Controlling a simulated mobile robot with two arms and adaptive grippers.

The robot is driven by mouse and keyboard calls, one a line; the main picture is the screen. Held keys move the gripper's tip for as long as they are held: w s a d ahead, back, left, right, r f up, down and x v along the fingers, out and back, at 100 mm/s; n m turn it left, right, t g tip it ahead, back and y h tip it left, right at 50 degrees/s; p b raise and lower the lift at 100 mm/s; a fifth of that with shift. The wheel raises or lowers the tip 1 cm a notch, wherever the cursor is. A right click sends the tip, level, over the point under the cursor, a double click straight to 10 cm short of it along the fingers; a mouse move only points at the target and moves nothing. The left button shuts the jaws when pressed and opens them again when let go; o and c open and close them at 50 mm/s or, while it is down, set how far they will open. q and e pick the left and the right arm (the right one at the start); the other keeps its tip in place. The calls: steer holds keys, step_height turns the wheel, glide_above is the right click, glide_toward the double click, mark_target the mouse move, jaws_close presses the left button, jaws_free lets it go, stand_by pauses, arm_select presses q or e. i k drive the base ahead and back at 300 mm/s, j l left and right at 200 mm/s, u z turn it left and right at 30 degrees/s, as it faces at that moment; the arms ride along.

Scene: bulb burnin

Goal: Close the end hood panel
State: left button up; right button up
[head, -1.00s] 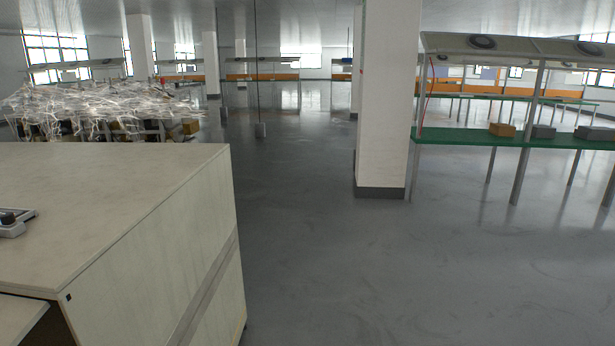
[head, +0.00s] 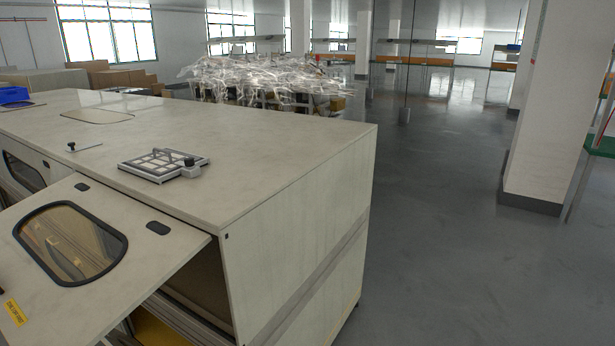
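The end hood panel (head: 140,232) is a cream panel with a rounded dark-framed window (head: 70,242) and dark oval fittings. It is at the lower left in the head view, swung up and out from the front of the large cream machine (head: 290,160). Below its right edge a dark opening (head: 200,285) shows part of the inside, with a yellow surface at the bottom. The panel's lower left runs out of the picture. Neither of my grippers is in view.
A framed grid fixture (head: 162,164) and a small black-knobbed part (head: 72,147) sit on the machine's top. A wrapped heap (head: 265,80) stands behind. A white pillar (head: 548,110) stands at the right. The grey floor (head: 440,240) between machine and pillar is clear.

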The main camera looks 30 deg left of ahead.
mark_target(37, 308)
steer(key=u, duration=2.2)
